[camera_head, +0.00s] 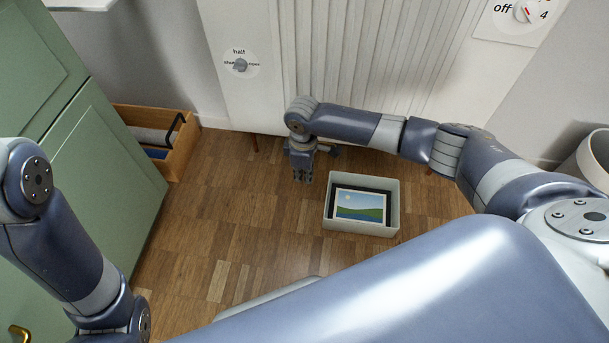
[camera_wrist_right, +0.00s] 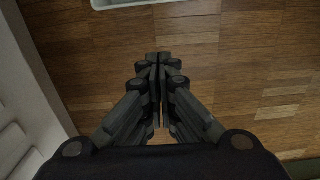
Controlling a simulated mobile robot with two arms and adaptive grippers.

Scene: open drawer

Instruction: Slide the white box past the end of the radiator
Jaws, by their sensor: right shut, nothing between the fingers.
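The white box (camera_head: 360,229) is a pale, open-topped box on the wooden floor, in front of the radiator (camera_head: 365,60). It holds a dark-framed landscape picture (camera_head: 360,206). My right gripper (camera_head: 302,177) is to the left of the box, apart from it, pointing down. In the wrist view the right gripper (camera_wrist_right: 158,57) has its fingers together and empty, and a corner of the white box (camera_wrist_right: 112,4) shows at the top edge. My left arm shows at the left of the head view, but its gripper is out of sight.
A green cabinet (camera_head: 110,180) stands at the left. A pale bin (camera_head: 592,160) is at the far right. Floor is clear between crate and box, apart from my gripper.

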